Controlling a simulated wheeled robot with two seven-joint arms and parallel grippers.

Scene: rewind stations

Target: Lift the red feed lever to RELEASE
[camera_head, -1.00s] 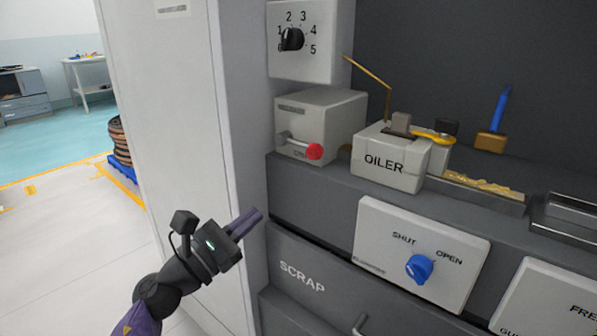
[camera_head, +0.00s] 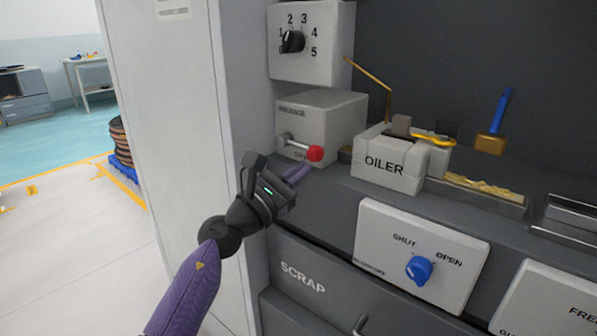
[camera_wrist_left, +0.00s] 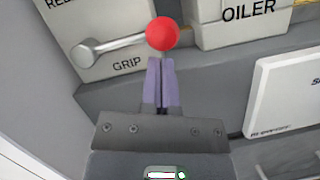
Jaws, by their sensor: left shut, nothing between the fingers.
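The feed lever is a grey rod with a red ball knob (camera_head: 315,153) on the front of a pale box (camera_head: 322,115). It points right and a little down from its pivot, near the lower lettering. In the left wrist view the red knob (camera_wrist_left: 162,33) sits just beyond my fingertips, and the box reads GRIP below the rod and partly RELEASE at the top. My left gripper (camera_head: 298,174) is shut and empty, just below and in front of the knob. I cannot tell whether it touches the knob. My right gripper is not in view.
The OILER box (camera_head: 388,165) stands close to the right of the lever. A numbered dial panel (camera_head: 311,42) is above. A SHUT/OPEN panel with a blue knob (camera_head: 419,269) is below right. A tall pale cabinet side (camera_head: 180,120) borders the left.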

